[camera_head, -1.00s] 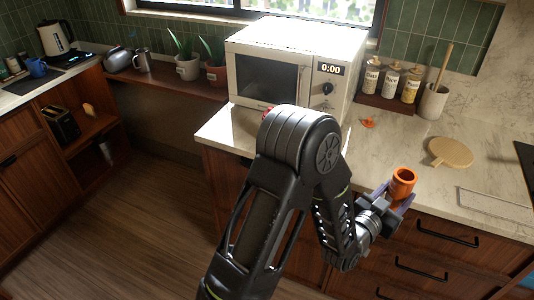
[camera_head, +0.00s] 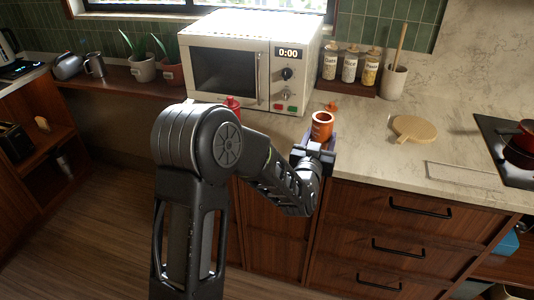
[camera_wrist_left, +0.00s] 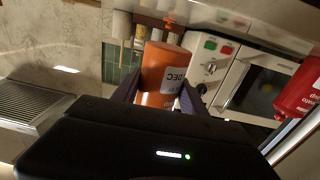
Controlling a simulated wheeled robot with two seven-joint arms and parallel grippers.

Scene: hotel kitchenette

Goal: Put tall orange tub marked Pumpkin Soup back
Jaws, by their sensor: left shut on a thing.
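An orange tub (camera_head: 321,127) is held between the fingers of my left gripper (camera_head: 314,150), at the counter's front edge, right of the microwave. In the left wrist view the orange tub (camera_wrist_left: 158,98) sits between the two dark fingers (camera_wrist_left: 160,92), with a white label reading "DEC" partly showing. The name on the tub cannot be read. Whether its base touches the counter is hidden. My right gripper is in neither view.
A small orange object (camera_head: 331,107) lies on the counter just behind the tub. The white microwave (camera_head: 250,62) stands left, with a red container (camera_head: 232,103) before it. Canisters (camera_head: 349,67) stand behind. A round wooden board (camera_head: 414,128) and a hob (camera_head: 510,145) are right.

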